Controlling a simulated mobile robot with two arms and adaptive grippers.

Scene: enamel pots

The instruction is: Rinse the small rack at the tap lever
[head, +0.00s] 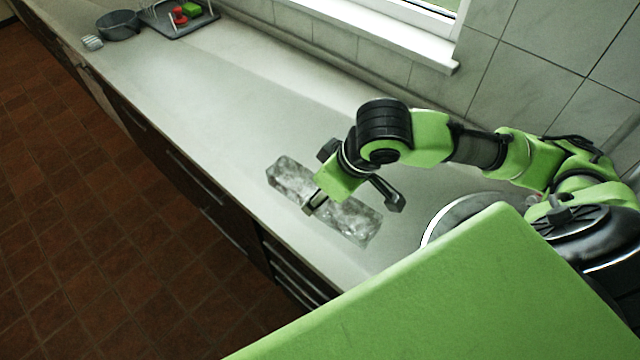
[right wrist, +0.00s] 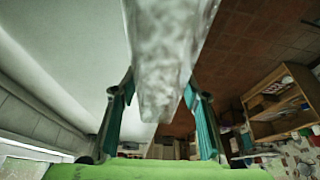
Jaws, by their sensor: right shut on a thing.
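A long, mottled grey, glassy-looking block (head: 288,174) is at my right gripper (head: 355,203) over the counter. I cannot tell whether it is the small rack. Its near end (right wrist: 160,95) shows between the two fingers in the right wrist view. My right gripper (right wrist: 160,118) is shut on it, one finger on each side. I cannot tell whether the block touches the counter. A grey rack-like tray (head: 183,29) with thin uprights stands far off at the upper left. No tap lever shows. My left gripper is not in view.
The pale counter (head: 210,100) is clear between the block and the far end. A dark grey pot (head: 118,26) and a small ribbed pale item (head: 92,43) stand there. Red and green items lie in the tray. A window sill (head: 375,30) runs along the wall. A round pale rim (head: 450,218) is partly hidden.

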